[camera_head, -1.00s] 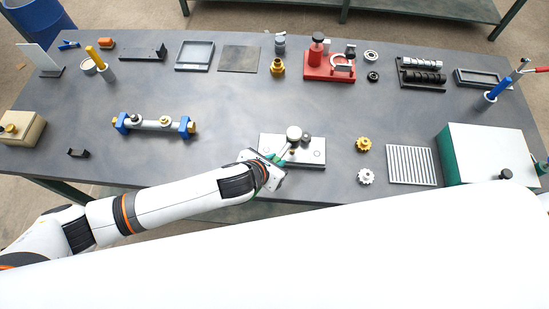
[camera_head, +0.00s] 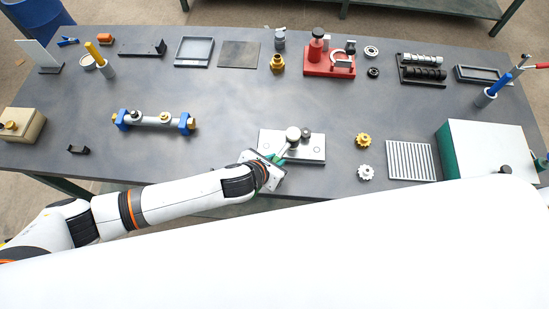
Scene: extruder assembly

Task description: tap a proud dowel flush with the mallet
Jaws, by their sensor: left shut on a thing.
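A light metal plate (camera_head: 315,150) lies near the front edge of the table, at the middle. The mallet (camera_head: 293,134) has a round pale head with a dark end piece beside it, and it is over the plate. My left gripper (camera_head: 275,160) is shut on the mallet's greenish handle, at the plate's left front side. The dowel cannot be made out; the mallet and gripper cover part of the plate. I cannot tell whether the mallet head touches the plate. My right gripper is not in view.
A blue-ended roller assembly (camera_head: 155,121) lies left. The table between roller and plate is clear.

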